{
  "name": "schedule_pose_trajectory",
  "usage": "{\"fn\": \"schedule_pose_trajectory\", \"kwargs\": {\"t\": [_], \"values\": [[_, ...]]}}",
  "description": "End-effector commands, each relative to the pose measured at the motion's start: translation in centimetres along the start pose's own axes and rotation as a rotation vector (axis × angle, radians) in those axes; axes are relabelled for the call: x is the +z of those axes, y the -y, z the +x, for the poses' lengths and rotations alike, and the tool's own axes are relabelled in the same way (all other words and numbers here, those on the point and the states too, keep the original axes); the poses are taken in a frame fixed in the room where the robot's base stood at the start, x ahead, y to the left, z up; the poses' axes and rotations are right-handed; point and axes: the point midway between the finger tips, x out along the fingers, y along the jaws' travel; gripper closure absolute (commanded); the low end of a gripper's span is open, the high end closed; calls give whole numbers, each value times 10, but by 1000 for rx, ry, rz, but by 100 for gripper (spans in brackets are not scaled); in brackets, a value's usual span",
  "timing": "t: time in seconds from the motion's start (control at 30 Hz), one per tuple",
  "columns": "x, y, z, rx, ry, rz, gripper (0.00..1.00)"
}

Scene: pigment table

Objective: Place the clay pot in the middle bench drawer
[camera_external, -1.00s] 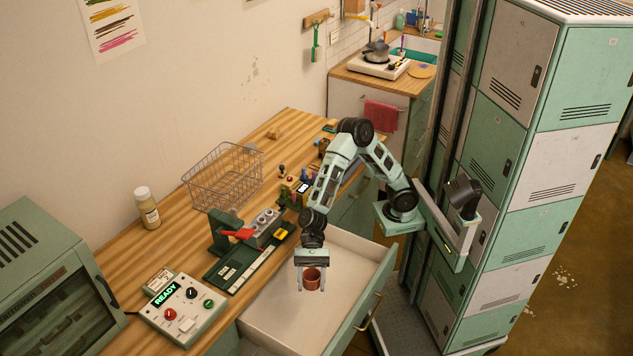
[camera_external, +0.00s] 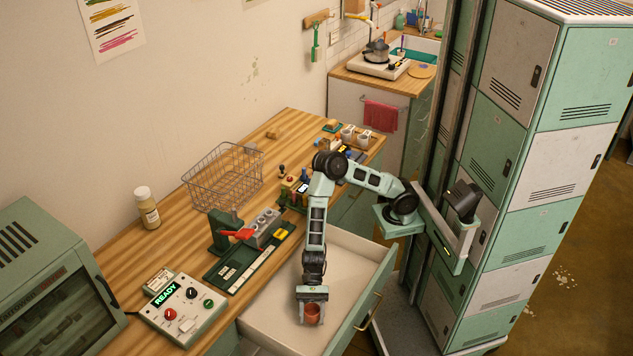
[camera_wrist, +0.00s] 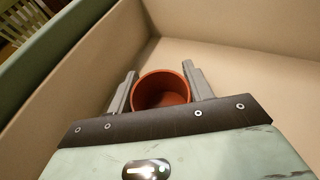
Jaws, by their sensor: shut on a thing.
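The clay pot (camera_external: 311,314) is small and reddish-brown, with an open round top. It is upright between the two fingers of my gripper (camera_external: 311,312), which is shut on it. The wrist view also shows the pot (camera_wrist: 161,91) between the fingers of my gripper (camera_wrist: 160,88), low inside the drawer. The middle bench drawer (camera_external: 352,262) is pulled out, with a pale, empty inside and a green front with a brass handle. I cannot tell whether the pot's base touches the drawer floor.
On the wooden bench (camera_external: 175,222) stand a wire basket (camera_external: 222,176), a green press with a red lever (camera_external: 225,232), a control box reading READY (camera_external: 182,308) and a bottle (camera_external: 147,208). Tall lockers (camera_external: 520,150) stand at the right. The drawer's walls surround my gripper.

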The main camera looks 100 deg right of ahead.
Motion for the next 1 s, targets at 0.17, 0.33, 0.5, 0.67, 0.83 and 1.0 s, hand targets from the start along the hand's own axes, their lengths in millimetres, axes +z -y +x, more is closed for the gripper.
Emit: {"fn": "schedule_pose_trajectory", "kwargs": {"t": [0.17,0.33,0.5,0.67,0.83,1.0], "values": [[-25,0,10,1,-1,2,75],[-26,0,11,0,0,0,75],[-28,0,12,0,0,0,75],[-29,0,12,0,-1,0,28],[-29,0,12,0,-1,0,28],[-26,0,11,0,-1,0,28]]}}
